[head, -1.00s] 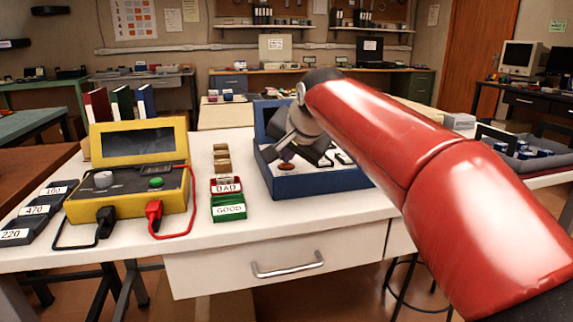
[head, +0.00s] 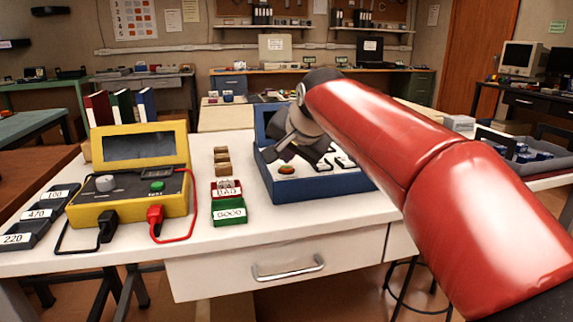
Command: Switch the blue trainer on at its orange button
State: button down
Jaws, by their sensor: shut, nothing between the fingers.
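The blue trainer (head: 325,187) is an open blue case with a raised back lid, on the white bench right of centre in the head view. Its orange button (head: 286,169) is at the left front of its inner panel. My gripper (head: 287,155) reaches down into the case from the upper right. Its fingers are shut and empty, with the tips just over or at the button. I cannot tell whether they touch it. A small greenish spot shows beside the button. My wrist and arm hide much of the case's right and back.
A yellow tester (head: 130,200) with black and red leads stands at the left, beside several grey labelled trays (head: 38,217). A red BAD bin (head: 226,190) and green GOOD bin (head: 230,212) stand between tester and trainer. A grey crate (head: 525,162) is at the right.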

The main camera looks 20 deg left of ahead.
aim_at(288, 170)
notch_tip(288, 170, up, 3)
jog(key=p, duration=0.3)
jog(key=shift+r, duration=1.5)
jog(key=s+d+f+h, duration=0.1)
jog(key=s+d+f, duration=0.15)
jog(key=d, duration=0.45)
jog(key=s+d+f+h, duration=0.1)
jog(key=s+d+f, duration=0.1)
jog(key=s+d, duration=0.35)
jog(key=s+d+f+h, duration=0.1)
jog(key=s+d+f, duration=0.1)
jog(key=d, duration=0.7)
jog(key=s+d+f+g+h, duration=0.1)
jog(key=s+d+f, duration=0.5)
jog(key=s+f, duration=0.2)
jog(key=s+d+f+n+h, duration=0.1)
jog(key=s+d+f, duration=0.5)
jog(key=s+f, duration=0.2)
jog(key=shift+s+f+n+g+h, duration=0.3)
jog(key=shift+s+f+g, duration=0.1)
jog(key=shift+s, duration=0.2)
